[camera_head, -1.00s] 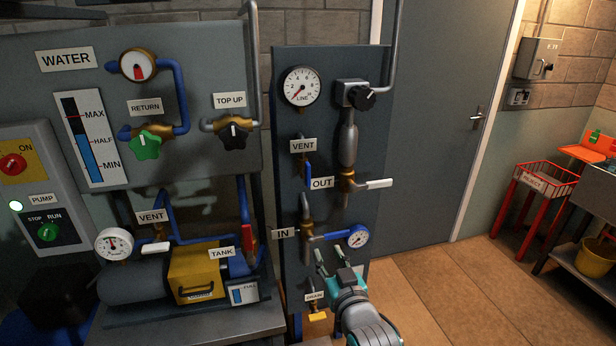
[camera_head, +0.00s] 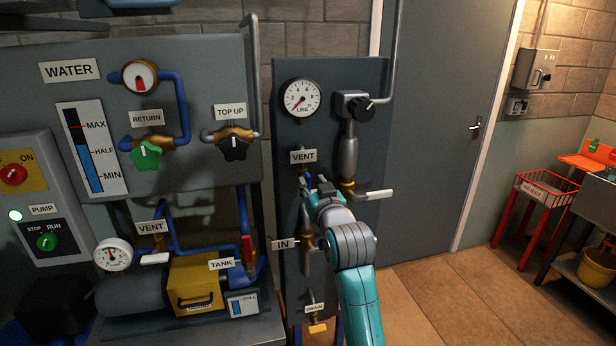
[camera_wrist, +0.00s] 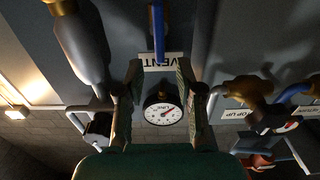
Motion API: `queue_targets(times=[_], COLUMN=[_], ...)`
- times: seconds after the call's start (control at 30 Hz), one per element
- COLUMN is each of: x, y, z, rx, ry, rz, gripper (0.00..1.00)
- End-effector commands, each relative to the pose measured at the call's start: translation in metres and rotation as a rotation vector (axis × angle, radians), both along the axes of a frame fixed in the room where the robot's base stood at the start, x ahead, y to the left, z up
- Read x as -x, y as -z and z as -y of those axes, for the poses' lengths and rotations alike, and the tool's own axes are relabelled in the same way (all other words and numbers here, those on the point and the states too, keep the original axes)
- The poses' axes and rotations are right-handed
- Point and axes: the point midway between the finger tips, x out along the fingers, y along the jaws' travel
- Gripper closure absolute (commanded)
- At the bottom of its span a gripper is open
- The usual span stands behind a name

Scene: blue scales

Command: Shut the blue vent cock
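The blue vent cock (camera_head: 304,179) is on the dark panel under the VENT label (camera_head: 303,157). Its blue lever hangs about upright, partly hidden by my gripper. My gripper (camera_head: 317,182) is in front of the panel, close to the lever. In the wrist view, which is upside down, the blue lever (camera_wrist: 158,30) shows at the top, in line with the gap between the two fingers. My gripper (camera_wrist: 159,66) is open there, with a finger on each side of that gap. I cannot tell whether either finger touches the lever.
A white-handled valve (camera_head: 376,195) is close to the right of my gripper. The line gauge (camera_head: 301,98) and a black knob (camera_head: 361,106) are above. A second VENT label (camera_head: 151,228) is on the tank at left.

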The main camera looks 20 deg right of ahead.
Motion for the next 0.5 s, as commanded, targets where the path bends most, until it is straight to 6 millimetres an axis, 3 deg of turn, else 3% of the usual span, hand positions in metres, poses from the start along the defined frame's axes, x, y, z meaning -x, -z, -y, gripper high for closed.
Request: queue_targets(times=[0.2,0.5], x=[-0.033,-0.049], y=[0.0,0.0], z=[0.0,0.0], rx=[0.0,0.0], ry=[0.0,0.0], rz=[0.0,0.001], gripper=[0.64,0.64])
